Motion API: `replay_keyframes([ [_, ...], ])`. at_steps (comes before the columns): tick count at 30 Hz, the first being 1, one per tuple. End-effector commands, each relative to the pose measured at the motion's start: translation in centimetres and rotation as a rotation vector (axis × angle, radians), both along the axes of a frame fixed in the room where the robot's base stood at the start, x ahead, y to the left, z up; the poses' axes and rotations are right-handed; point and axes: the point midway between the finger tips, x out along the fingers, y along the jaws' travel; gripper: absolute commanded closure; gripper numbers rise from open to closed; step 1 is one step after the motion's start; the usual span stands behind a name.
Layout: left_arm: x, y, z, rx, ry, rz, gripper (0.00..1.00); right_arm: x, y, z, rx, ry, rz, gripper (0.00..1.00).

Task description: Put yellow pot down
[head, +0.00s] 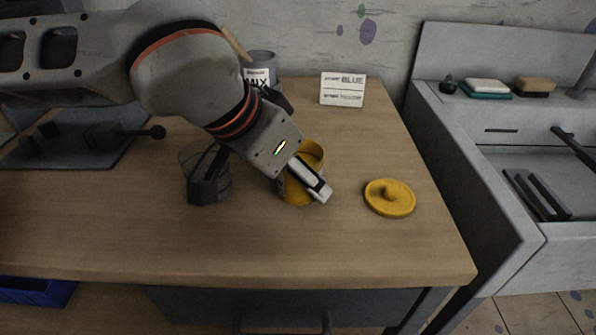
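The yellow pot (301,195) stands upright on the wooden table, its lid off and its mouth partly hidden. Its yellow lid (390,198) with a round knob lies flat on the table to the right. My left gripper (262,191) reaches in from the left with its fingers spread wide. The light finger crosses in front of the yellow pot; I cannot tell whether it touches. The dark finger is in front of a grey see-through container (192,158) on the left. My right gripper is not in view.
A grey MIX can (261,66) with a wooden stick stands at the back. A white sign reading BLUE and YELLOW (343,90) is beside it. A sink unit (495,213) with sponges adjoins on the right. The table's front (300,255) is clear.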

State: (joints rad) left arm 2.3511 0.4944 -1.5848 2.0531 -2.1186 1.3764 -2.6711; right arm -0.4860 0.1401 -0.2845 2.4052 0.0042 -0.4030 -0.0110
Motion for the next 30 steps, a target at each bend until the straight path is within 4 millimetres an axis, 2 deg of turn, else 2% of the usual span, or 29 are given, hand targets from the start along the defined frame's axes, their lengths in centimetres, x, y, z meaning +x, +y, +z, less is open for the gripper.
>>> replay_keyframes([
  [13,0.0,0.0,0.5,0.000,-0.002,0.000,0.35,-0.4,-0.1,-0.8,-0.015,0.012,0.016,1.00],
  [17,-0.6,0.7,2.4,-0.001,-0.010,0.002,0.35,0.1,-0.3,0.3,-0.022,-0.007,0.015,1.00],
  [21,-1.7,1.8,5.1,-0.001,-0.014,0.002,0.35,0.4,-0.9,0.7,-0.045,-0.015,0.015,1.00],
  [30,-3.9,3.9,9.4,-0.001,-0.009,0.001,0.35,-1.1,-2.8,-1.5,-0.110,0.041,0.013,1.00],
])
